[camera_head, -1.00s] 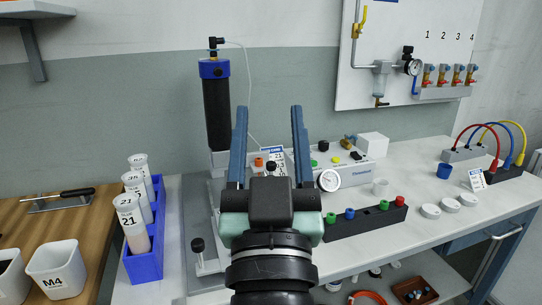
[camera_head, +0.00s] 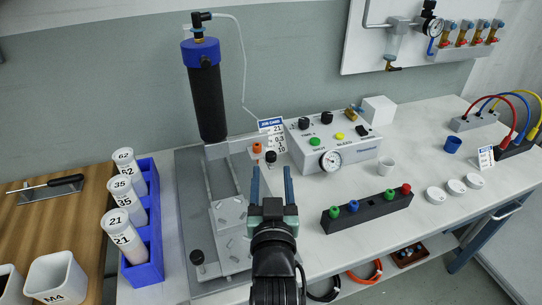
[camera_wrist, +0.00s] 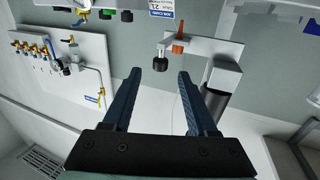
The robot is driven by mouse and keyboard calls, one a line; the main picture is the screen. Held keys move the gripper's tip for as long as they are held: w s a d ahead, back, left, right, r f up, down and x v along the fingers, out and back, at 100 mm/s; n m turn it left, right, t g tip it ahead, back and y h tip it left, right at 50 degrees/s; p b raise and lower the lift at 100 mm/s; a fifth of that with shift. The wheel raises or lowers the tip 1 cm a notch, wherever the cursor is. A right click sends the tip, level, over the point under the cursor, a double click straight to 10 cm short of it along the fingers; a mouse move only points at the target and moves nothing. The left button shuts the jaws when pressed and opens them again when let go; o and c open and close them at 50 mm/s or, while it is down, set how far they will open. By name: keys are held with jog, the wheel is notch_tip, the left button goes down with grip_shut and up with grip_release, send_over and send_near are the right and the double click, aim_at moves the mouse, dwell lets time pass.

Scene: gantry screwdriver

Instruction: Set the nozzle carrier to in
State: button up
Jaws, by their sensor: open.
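A gantry fixture stands on a grey base plate (camera_head: 180,180) in the head view. It carries a black upright cylinder (camera_head: 208,105) with a blue cap. A white bar (camera_head: 232,149) beside the cylinder's foot bears an orange knob (camera_head: 257,147) and a black knob (camera_head: 271,156). I cannot tell for sure which part is the nozzle carrier. My gripper (camera_head: 271,170) is open and empty, its fingertips near the black knob in the picture. In the wrist view, the black knob (camera_wrist: 161,63) shows between my fingertips (camera_wrist: 160,72), and the orange knob (camera_wrist: 179,38) lies beyond; contact is not visible.
A control box (camera_head: 335,150) with a gauge stands right of the gantry. A dark rack (camera_head: 365,213) with coloured caps lies in front of it. A blue rack (camera_head: 155,220) of labelled tubes is at left. A job card (camera_head: 271,135) stands behind my gripper.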

aim_at(271, 160)
jog(key=w, duration=0.6)
jog(key=shift+w+b, duration=0.25)
jog(key=shift+b, duration=0.15)
jog(key=shift+c, duration=0.2)
grip_shut()
dwell(0.9)
